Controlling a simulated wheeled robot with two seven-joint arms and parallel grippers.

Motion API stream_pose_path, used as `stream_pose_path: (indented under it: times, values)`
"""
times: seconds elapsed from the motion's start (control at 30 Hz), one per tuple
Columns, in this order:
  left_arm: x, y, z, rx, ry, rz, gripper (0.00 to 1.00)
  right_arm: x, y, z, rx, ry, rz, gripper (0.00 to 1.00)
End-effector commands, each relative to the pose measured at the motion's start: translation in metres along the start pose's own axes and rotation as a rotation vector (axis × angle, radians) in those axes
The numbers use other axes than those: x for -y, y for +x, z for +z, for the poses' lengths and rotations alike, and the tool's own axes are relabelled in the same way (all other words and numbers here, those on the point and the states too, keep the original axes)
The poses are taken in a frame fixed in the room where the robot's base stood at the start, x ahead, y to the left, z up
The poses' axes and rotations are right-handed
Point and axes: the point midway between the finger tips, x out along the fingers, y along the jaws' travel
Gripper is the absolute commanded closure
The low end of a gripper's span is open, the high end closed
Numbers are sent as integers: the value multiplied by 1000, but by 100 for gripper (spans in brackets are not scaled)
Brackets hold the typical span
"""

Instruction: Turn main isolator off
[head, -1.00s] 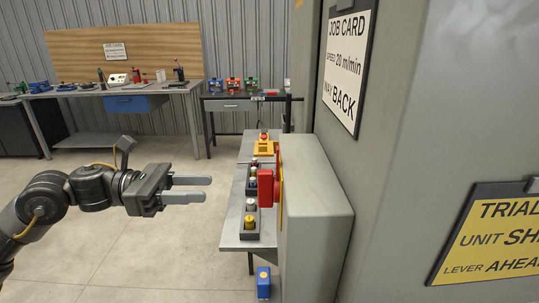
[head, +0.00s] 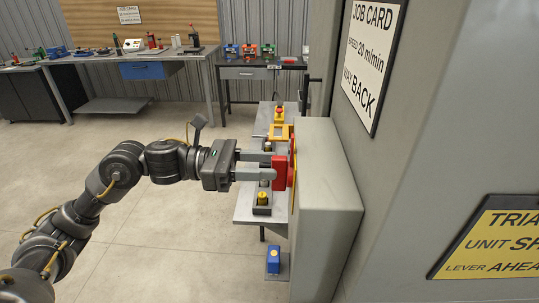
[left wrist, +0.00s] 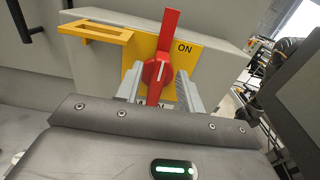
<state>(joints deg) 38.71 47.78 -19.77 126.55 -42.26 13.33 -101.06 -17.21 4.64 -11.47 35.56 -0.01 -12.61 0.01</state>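The main isolator is a red rotary handle (head: 280,172) on a yellow plate, on the side of a grey cabinet (head: 329,210). In the left wrist view the red handle (left wrist: 168,45) stands nearly upright, tilted slightly, with "ON" printed on the yellow plate (left wrist: 190,58) to its right. My left gripper (head: 269,166) reaches in from the left to the handle. In the left wrist view my left gripper (left wrist: 157,90) is open, one finger on each side of the handle's round hub, with small gaps showing. Contact is hard to tell. My right gripper is not in view.
A yellow slotted bracket (left wrist: 95,33) sticks out beside the plate. Behind the handle stands a narrow grey bench (head: 250,205) with push-button boxes. A blue box (head: 273,260) sits low beside the cabinet. A job card (head: 374,60) hangs on the machine. The floor at left is clear.

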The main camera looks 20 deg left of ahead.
Motion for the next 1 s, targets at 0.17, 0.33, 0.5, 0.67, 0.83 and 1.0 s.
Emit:
stream_pose_path:
  times: [0.17, 0.33, 0.5, 0.67, 0.83, 1.0]
  values:
    - [0, 14, 1, 0, -1, -1, 62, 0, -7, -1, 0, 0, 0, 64]
    - [0, 16, -1, -2, 0, 1, 62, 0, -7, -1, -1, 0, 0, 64]
    - [0, 15, -1, -2, 0, 1, 66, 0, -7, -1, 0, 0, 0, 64]
    - [0, 15, -1, -1, 0, 0, 87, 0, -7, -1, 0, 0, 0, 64]
    - [0, 15, -1, -1, 0, 0, 100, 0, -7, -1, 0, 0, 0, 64]
    - [0, 15, -1, -1, -10, 0, 100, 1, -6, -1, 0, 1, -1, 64]
